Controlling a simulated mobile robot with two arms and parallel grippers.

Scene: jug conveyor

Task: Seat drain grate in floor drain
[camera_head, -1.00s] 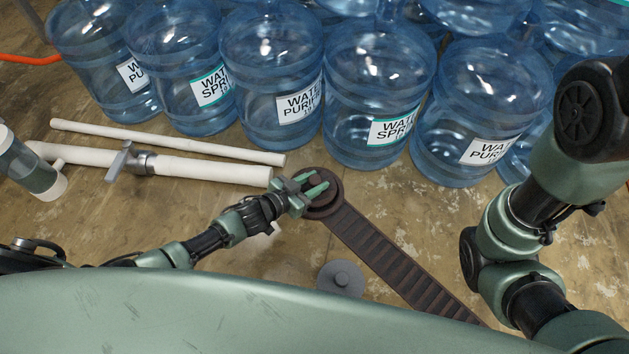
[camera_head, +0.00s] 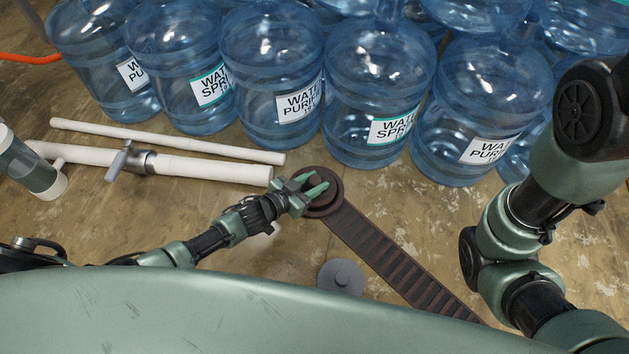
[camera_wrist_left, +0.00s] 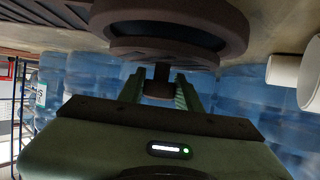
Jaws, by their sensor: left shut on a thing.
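The floor drain (camera_head: 338,198) is a round dark brown ring at the upper left end of a slotted channel. My left gripper (camera_head: 316,190) is over it, its fingers shut on the drain grate's knob. In the left wrist view the gripper (camera_wrist_left: 160,90) holds the knob (camera_wrist_left: 158,84) between its fingers. The brown grate (camera_wrist_left: 165,52) is a disc on that knob. It overlaps the drain's ring (camera_wrist_left: 233,30), and part of the dark opening shows past it. I cannot tell whether they touch. The right gripper is out of view.
White pipes (camera_head: 200,168) with a metal clamp lie left of the drain. Large blue water jugs (camera_head: 375,90) stand close behind it. The brown slotted channel (camera_head: 395,255) runs toward the lower right. A grey knobbed disc (camera_head: 340,277) lies in front of the drain.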

